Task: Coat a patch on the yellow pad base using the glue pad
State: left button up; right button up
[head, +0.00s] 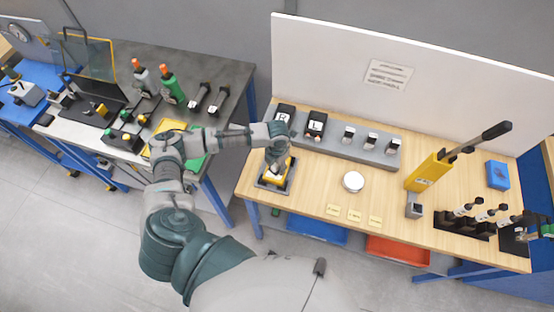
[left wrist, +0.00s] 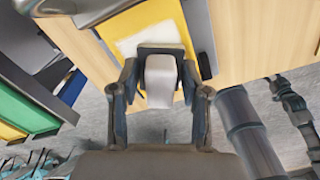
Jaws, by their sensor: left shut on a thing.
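The yellow pad base (head: 271,178) sits in a dark tray at the left end of the wooden table. In the left wrist view the yellow surface (left wrist: 176,14) carries a pale whitish patch (left wrist: 130,44). My left gripper (head: 278,158) is right above the base, pointing down. In the left wrist view the left gripper (left wrist: 160,92) is shut on the glue pad (left wrist: 160,76), a pale grey block with a dark plate at its far end. The plate overlaps the whitish patch; I cannot tell whether it touches the surface. My right gripper is not in view.
A grey rack (head: 345,143) with several tools stands behind the base. A round white disc (head: 353,181) and small yellow labels (head: 354,214) lie to the right. A yellow press (head: 428,172) stands farther right. A white board (head: 400,70) closes the table's back.

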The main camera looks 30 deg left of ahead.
pick_arm(q)
jog(key=shift+w, duration=0.1)
jog(key=shift+w+a, duration=0.1)
jog(key=shift+w, duration=0.15)
jog(key=shift+w+a+f, duration=0.1)
jog(key=shift+w+a, duration=0.1)
jog(key=shift+w, duration=0.4)
jog(key=shift+w+a+f, duration=0.1)
jog(key=shift+w+a, duration=0.1)
jog(key=shift+w, duration=0.4)
jog(key=shift+w+a, duration=0.25)
jog(key=shift+w, duration=0.1)
jog(key=shift+r, duration=0.25)
jog(key=shift+s+d+p, duration=0.1)
jog(key=shift+d+p, duration=0.05)
jog(key=shift+p, duration=0.4)
jog(key=shift+s+d+p, duration=0.2)
jog(key=shift+s+p, duration=0.6)
jog(key=shift+s, duration=0.35)
jog(key=shift+s+d+f, duration=0.1)
jog(key=shift+s, duration=0.6)
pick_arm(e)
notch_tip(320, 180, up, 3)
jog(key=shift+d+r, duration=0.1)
